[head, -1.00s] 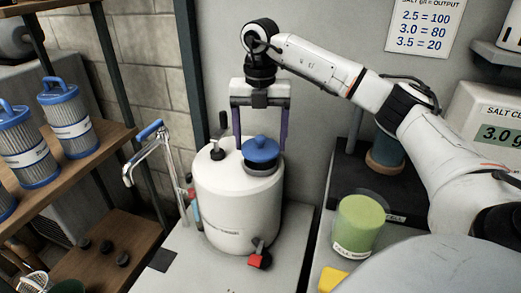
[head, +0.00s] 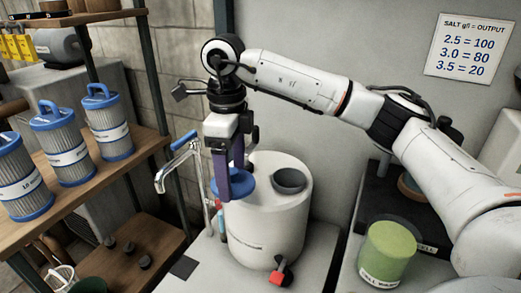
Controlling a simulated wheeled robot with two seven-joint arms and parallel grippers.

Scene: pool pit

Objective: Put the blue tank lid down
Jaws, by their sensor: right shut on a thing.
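The white tank (head: 266,222) stands on the pale counter. Its round grey opening (head: 289,180) is uncovered on the right of its top. My right gripper (head: 230,188) points down at the left of the tank's top, its purple fingers shut on the blue tank lid (head: 241,185). The lid is away from the opening, over the left part of the tank top. I cannot tell whether it touches the tank; the fingers hide part of it. My left gripper is not in view.
A metal tap with a blue handle (head: 178,160) stands just left of the tank. Blue-capped filter cartridges (head: 107,125) fill the wooden shelf. A green-filled jar (head: 387,255) stands at right. A dark square (head: 184,267) lies on the counter at front left.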

